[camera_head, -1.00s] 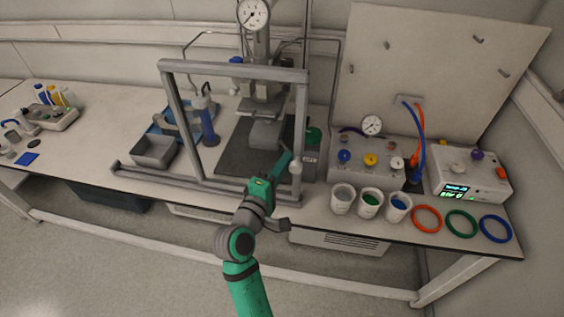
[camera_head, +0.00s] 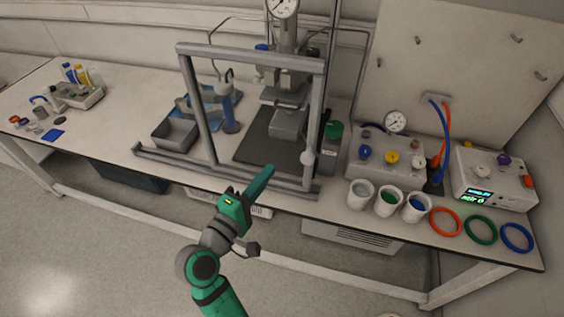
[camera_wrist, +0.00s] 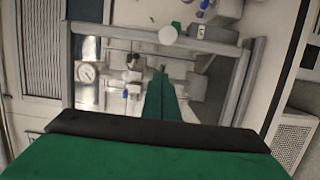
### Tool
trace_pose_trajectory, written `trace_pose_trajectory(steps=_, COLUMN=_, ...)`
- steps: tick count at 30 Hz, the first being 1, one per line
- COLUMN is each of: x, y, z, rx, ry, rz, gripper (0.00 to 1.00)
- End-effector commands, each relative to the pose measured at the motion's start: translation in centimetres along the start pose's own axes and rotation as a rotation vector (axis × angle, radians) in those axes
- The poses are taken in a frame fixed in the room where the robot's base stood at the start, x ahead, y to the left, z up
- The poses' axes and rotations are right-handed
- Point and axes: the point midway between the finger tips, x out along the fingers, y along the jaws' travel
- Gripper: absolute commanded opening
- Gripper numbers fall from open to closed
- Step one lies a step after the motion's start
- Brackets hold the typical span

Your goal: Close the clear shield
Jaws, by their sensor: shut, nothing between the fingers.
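The clear shield is a see-through pane in a grey frame (camera_head: 250,58), standing upright in front of the press-like reactor (camera_head: 287,95). Its foot is at a long grey rail (camera_head: 165,160) that extends left past the frame. A white round knob (camera_head: 308,157) sits on its right post; it also shows in the wrist view (camera_wrist: 168,35). My gripper (camera_head: 270,170) is shut and empty, left of and below the knob, apart from it, near the table's front edge. In the wrist view its green fingers (camera_wrist: 162,72) point toward the frame.
A grey tray (camera_head: 175,133) and a blue probe on a stand (camera_head: 228,108) lie left of the reactor. Three white cups (camera_head: 388,200) and coloured rings (camera_head: 480,229) sit at the right front edge, before a valve box (camera_head: 385,165). The floor before the table is clear.

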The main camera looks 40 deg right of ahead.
Motion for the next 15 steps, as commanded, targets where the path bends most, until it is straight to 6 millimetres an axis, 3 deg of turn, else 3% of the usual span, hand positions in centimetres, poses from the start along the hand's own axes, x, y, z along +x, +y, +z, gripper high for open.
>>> trace_pose_trajectory(steps=3, x=0.1, y=0.5, z=-1.3, rx=0.002, ry=-0.007, rz=0.000, gripper=0.00)
trace_pose_trajectory(steps=8, x=1.3, y=0.5, z=-1.2, rx=0.001, ry=-0.010, rz=0.001, gripper=0.00)
trace_pose_trajectory(steps=15, x=5.3, y=0.5, z=-1.1, rx=0.001, ry=-0.010, rz=0.000, gripper=0.00)
